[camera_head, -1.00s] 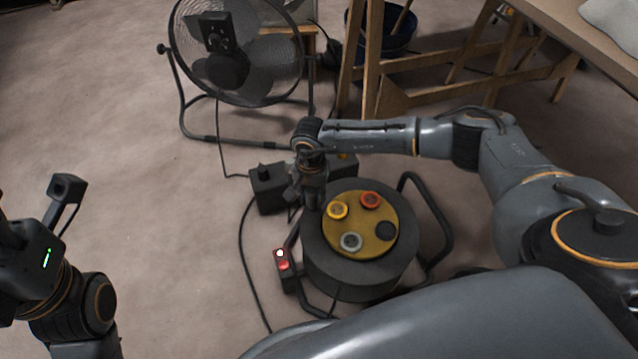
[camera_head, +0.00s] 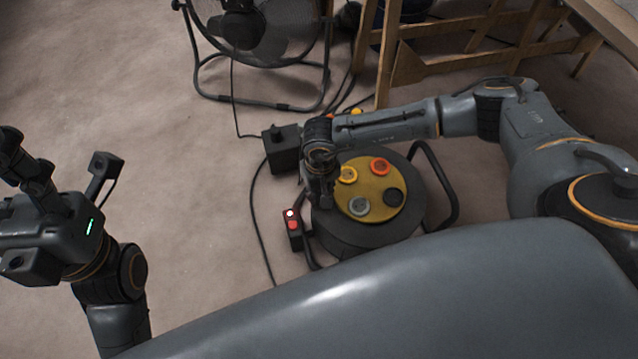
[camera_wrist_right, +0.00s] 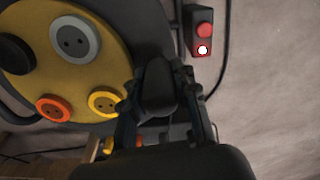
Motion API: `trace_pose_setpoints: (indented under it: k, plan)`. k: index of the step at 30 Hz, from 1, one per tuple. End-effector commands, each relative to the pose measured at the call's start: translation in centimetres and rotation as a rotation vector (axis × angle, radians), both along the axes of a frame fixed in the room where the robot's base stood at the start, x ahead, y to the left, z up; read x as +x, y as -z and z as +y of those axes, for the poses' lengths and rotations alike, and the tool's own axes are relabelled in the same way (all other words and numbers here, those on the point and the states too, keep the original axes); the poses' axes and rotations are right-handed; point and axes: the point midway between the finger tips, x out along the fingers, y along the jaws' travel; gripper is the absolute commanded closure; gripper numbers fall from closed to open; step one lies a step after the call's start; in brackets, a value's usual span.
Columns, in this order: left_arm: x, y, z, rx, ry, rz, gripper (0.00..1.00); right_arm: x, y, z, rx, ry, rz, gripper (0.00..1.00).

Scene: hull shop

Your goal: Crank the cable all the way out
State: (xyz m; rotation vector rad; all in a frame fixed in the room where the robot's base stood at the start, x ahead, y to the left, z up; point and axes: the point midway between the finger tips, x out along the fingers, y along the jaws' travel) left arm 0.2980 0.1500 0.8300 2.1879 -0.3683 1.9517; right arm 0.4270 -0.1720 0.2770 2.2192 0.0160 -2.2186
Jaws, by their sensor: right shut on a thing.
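The cable reel is a dark drum (camera_head: 350,237) with a yellow face (camera_head: 374,187) carrying yellow, orange, grey and black round sockets. It stands on the floor in a dark tube frame. My right gripper (camera_head: 325,195) is at the left rim of the reel. In the right wrist view my right gripper (camera_wrist_right: 162,105) is shut on a dark rounded knob (camera_wrist_right: 158,85), which looks like the crank's handle. The rest of the crank is hidden. A black cable (camera_head: 257,215) lies on the floor left of the reel. My left gripper (camera_head: 22,165) is at the left edge, its fingers unclear.
A small box with a red button and a white light (camera_head: 293,228) is left of the reel. A black box (camera_head: 282,150) stands behind it. A fan (camera_head: 262,75) and a wooden trestle (camera_head: 430,65) are further back. The floor at left is open.

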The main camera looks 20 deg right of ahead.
Motion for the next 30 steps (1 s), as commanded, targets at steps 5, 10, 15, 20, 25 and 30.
trace_pose_setpoints:
  k: [5, 10, 15, 20, 25, 30]
  plan:
    - [0.04, 0.13, -0.01, 0.001, 0.000, 0.007, 0.44, -0.38, -0.01, 0.20, 0.003, -0.023, 0.002, 1.00]
    - [0.10, 0.28, -0.01, 0.001, -0.001, 0.013, 0.44, -0.48, 0.03, 0.21, 0.003, -0.027, 0.003, 1.00]
    - [0.11, 0.29, -0.02, 0.001, 0.000, 0.014, 0.44, -0.55, 0.05, 0.21, 0.003, -0.027, 0.005, 1.00]
    - [0.11, 0.27, -0.02, 0.002, -0.001, 0.013, 0.44, -0.53, 0.06, 0.18, 0.002, -0.026, 0.005, 0.48]
    - [0.09, 0.16, -0.01, 0.001, 0.000, 0.008, 0.44, -0.42, 0.03, 0.11, 0.001, -0.024, 0.003, 0.48]
    - [0.11, 0.04, 0.01, 0.001, -0.001, 0.003, 0.44, -0.31, -0.30, 0.09, 0.001, -0.023, 0.001, 0.48]
